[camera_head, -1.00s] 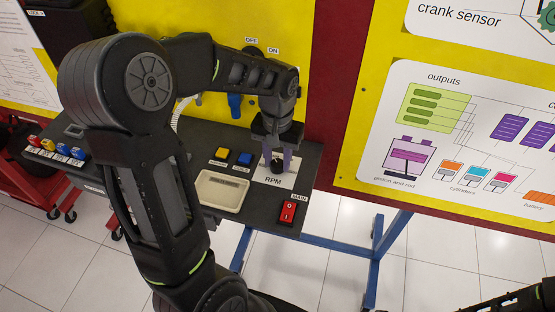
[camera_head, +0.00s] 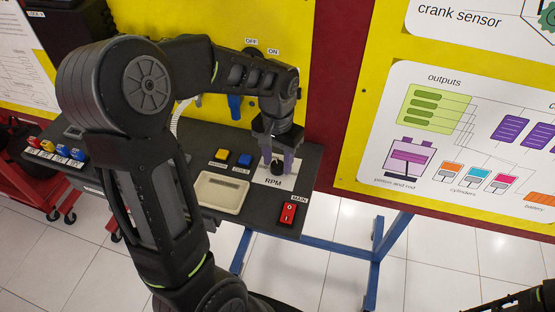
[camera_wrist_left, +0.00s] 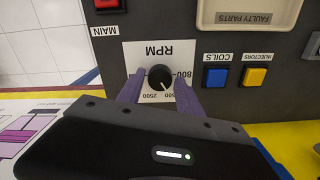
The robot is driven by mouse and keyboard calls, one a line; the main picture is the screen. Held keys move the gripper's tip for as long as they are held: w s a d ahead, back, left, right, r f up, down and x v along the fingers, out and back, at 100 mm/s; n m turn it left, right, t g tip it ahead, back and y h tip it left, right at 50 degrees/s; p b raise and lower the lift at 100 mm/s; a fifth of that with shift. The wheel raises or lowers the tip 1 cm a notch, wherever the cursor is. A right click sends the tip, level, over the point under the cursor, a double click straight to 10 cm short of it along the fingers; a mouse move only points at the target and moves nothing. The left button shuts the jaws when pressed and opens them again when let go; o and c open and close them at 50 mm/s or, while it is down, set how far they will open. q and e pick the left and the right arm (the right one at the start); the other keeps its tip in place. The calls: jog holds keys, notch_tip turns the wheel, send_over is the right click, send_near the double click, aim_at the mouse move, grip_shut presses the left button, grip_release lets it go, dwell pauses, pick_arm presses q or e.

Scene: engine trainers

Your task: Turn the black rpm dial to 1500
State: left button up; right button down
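In the left wrist view, upside down, the dial (camera_wrist_left: 160,78) has a white pointer mark toward the lower right, near a partly hidden number ending in 500. In the wrist view the fingers (camera_wrist_left: 158,92) stand open with small gaps to the dial. My right gripper is not visible.
A red MAIN switch (camera_head: 288,212), a yellow button (camera_head: 222,154), a blue button (camera_head: 244,159) and a beige tray (camera_head: 221,194) are close by on the console. A yellow and red board with diagrams (camera_head: 470,130) stands to the right.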

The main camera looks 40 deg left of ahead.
aim_at(278, 164)
pick_arm(q)
jog(key=shift+o, duration=1)
notch_tip(278, 164, up, 8)
jog(key=shift+f+b, duration=0.1)
jog(key=shift+b, duration=0.3)
